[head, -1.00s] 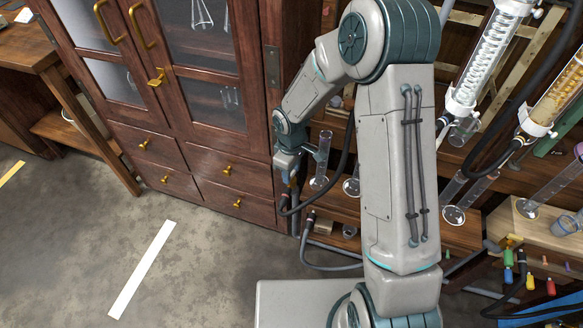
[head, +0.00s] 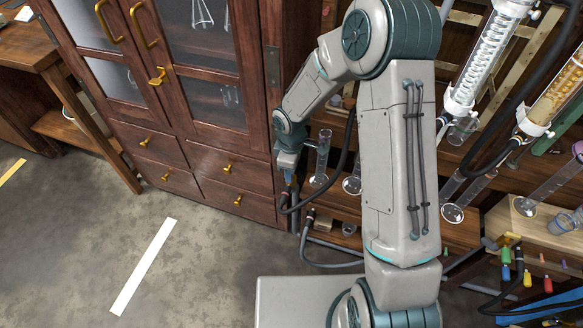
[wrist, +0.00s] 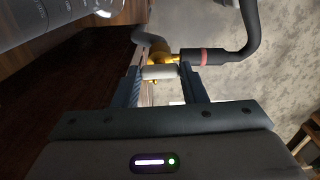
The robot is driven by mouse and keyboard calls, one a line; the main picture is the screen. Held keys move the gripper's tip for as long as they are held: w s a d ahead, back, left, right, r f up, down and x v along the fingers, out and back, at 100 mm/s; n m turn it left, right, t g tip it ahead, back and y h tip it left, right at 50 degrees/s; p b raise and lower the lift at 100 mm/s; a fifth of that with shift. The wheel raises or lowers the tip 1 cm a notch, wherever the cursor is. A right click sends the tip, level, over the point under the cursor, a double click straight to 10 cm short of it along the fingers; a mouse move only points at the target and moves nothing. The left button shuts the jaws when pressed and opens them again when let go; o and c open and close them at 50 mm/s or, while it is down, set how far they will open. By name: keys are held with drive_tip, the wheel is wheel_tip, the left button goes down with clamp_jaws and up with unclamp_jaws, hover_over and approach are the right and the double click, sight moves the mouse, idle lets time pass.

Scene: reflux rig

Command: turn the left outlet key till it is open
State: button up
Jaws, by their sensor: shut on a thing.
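In the wrist view the left outlet key (wrist: 160,72) is a small pale bar. It sits at a brass valve body (wrist: 157,52), with dark hose on both sides of it. My gripper (wrist: 162,76) is shut on the key, one finger at each end of the bar. In the head view my gripper (head: 290,178) is small and low beside the cabinet's right edge, and the key cannot be made out there. The inside of the valve is hidden, so how far open it is cannot be told.
A dark hose with a pink band (wrist: 204,56) runs right from the valve. In the head view a glass cylinder (head: 321,160) stands just right of my gripper. The wooden cabinet (head: 215,165) is close on the left. Open floor (head: 215,265) lies in front.

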drive_tip(key=o, duration=1)
drive_tip(key=shift+r, duration=0.15)
wheel_tip(320, 180, up, 14)
drive_tip(key=p, duration=0.2)
drive_tip(key=shift+f, duration=0.2)
drive_tip(key=shift+r, duration=0.1)
drive_tip(key=s+d+r+m+t+p, duration=0.1)
drive_tip(key=s+d+r+m+p, duration=0.3)
drive_tip(key=s+d+r+m, duration=0.3)
drive_tip(key=s+d+r+m+t+p, duration=0.1)
drive_tip(key=s+d+r+m+p, duration=0.3)
drive_tip(key=s+d+r+m, duration=0.3)
drive_tip(key=s+r, duration=0.5)
drive_tip(key=r, duration=0.3)
drive_tip(key=shift+m+t, duration=0.4)
